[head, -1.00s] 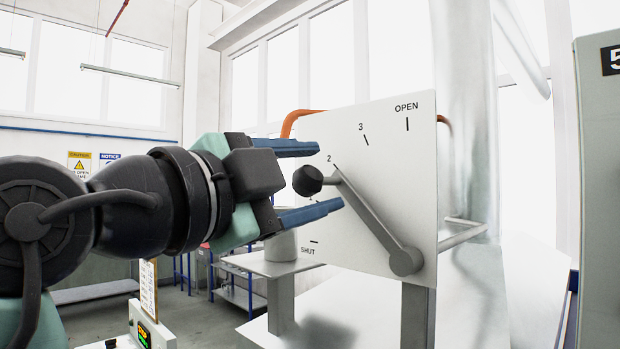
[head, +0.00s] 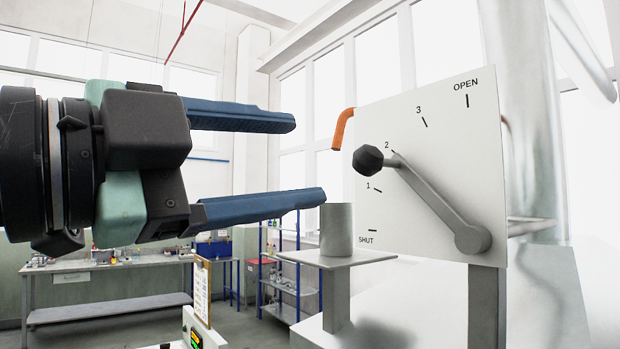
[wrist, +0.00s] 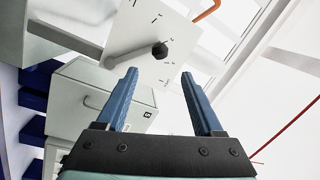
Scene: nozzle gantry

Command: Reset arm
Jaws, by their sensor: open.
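My gripper (head: 308,158) is open and empty, its two blue fingers spread one above the other in the head view. It is to the left of the lever's black knob (head: 368,159), with a clear gap between. The lever (head: 435,203) is grey and pivots at the lower right of a white dial plate (head: 440,130) marked SHUT, 1, 2, 3 and OPEN. The knob end lies near the 2 mark. In the wrist view, the gripper's fingers (wrist: 158,88) show at the bottom, and the knob (wrist: 160,49) shows beyond the fingertips, touching neither.
A grey cylinder (head: 336,228) stands on a small pedestal left of the plate. An orange pipe (head: 341,129) bends behind the plate's left edge. A workbench (head: 110,265) and a blue shelf rack (head: 290,270) stand further back.

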